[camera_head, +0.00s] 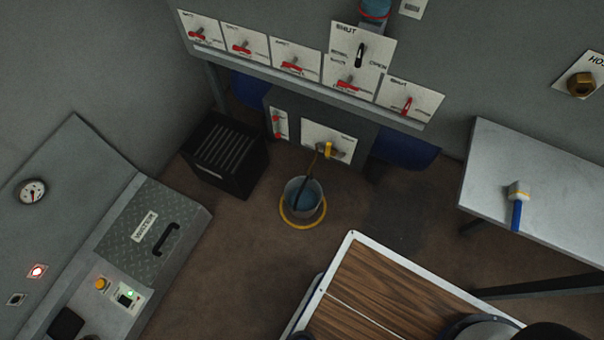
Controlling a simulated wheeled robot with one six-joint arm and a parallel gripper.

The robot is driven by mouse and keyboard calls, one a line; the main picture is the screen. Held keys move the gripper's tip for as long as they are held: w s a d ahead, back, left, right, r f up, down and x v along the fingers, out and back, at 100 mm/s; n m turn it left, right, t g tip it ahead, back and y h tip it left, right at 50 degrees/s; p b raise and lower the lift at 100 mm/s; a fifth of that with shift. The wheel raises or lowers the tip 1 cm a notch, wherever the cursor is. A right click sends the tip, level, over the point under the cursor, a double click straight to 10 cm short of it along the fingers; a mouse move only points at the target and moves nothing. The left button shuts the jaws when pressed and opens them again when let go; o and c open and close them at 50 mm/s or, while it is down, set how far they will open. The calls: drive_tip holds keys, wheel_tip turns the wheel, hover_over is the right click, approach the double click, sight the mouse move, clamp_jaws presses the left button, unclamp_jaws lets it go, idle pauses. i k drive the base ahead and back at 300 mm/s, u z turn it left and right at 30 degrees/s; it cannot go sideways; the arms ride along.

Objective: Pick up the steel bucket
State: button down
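The steel bucket (315,211) stands upright on the brown floor near the middle of the view, on or inside a yellow ring (289,219). Its inside looks bluish. A thin dark rod or hose runs from the bucket up to a yellow-brown fitting on a low white panel behind it. I cannot tell if the rod touches the bucket. My gripper is not in view.
A black slatted box (222,155) stands left of the bucket. A grey console (150,240) is at the left. A grey table (545,190) with a blue-handled brush (517,205) is at the right. A wood-topped surface (390,290) lies in front. Valve panels (300,60) line the wall.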

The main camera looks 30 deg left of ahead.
sight(303, 194)
drive_tip(key=k, duration=0.65)
drive_tip(key=z, duration=0.95)
drive_tip(key=i, duration=0.7)
drive_tip(key=u, duration=2.4)
drive_tip(key=i, duration=0.5)
drive_tip(key=u, duration=0.1)
